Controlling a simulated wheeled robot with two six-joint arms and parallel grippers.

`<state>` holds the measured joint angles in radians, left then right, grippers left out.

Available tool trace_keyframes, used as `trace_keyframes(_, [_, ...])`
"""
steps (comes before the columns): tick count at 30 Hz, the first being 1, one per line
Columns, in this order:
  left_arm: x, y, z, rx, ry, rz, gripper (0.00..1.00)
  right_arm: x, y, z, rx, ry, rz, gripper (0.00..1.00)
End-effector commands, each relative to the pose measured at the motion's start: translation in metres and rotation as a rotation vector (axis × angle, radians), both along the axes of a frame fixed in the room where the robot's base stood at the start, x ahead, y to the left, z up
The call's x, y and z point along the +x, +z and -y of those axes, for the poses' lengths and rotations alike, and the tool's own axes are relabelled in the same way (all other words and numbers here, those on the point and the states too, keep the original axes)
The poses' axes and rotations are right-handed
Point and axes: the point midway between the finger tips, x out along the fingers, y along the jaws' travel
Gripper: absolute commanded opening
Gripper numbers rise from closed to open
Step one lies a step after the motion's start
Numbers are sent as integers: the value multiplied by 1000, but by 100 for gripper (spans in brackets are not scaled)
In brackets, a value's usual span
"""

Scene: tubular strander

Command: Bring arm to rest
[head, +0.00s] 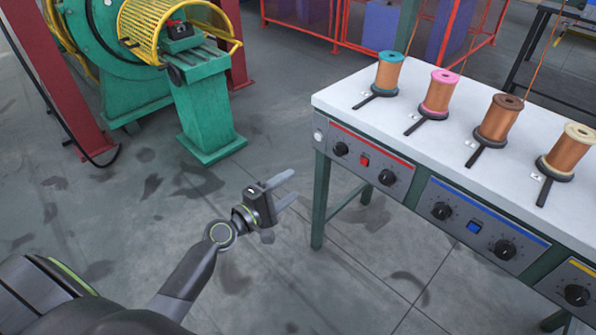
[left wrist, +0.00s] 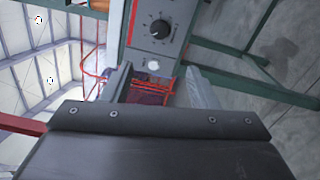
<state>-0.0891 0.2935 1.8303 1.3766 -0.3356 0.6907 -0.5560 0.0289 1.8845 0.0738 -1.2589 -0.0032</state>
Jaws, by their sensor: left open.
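My left gripper (head: 285,189) is in the middle of the head view, in free air over the grey floor, left of the white-topped table (head: 335,95). Its two fingers are spread apart with nothing between them. In the left wrist view the open fingers (left wrist: 155,85) point toward a control panel (left wrist: 158,28) with a black knob, with a gap between the fingertips and the panel. My right gripper does not show in either view.
Several copper wire spools (head: 388,74) stand in a row on the table. Control panels (head: 365,158) with knobs line its front edge. A green machine with a yellow guard (head: 160,28) and a green pedestal (head: 208,115) stand at upper left. Red fencing (head: 300,35) is behind. The floor (head: 130,215) around my arm is clear.

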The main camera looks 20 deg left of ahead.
Motion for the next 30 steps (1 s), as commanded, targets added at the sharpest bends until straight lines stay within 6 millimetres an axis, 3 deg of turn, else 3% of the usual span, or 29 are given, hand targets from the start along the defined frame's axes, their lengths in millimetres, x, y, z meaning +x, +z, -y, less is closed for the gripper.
trace_keyframes(5, [0,-1,0,3,-1,-1,53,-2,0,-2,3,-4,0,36])
trace_keyframes(8, [-6,-12,4,51,-13,-19,53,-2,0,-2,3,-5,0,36])
trace_keyframes(11, [-24,-40,13,186,-53,-65,53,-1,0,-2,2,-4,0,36])
trace_keyframes(13, [-43,-69,20,328,-101,-118,53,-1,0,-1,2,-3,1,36])
trace_keyframes(17, [-92,-132,30,624,-227,-246,53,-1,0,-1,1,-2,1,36])
trace_keyframes(21, [-156,-193,29,915,-396,-407,53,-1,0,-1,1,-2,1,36])
trace_keyframes(24, [-205,-227,22,1088,-529,-528,53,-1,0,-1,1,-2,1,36])
trace_keyframes(30, [-297,-266,2,1326,-791,-753,53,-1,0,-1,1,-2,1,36])
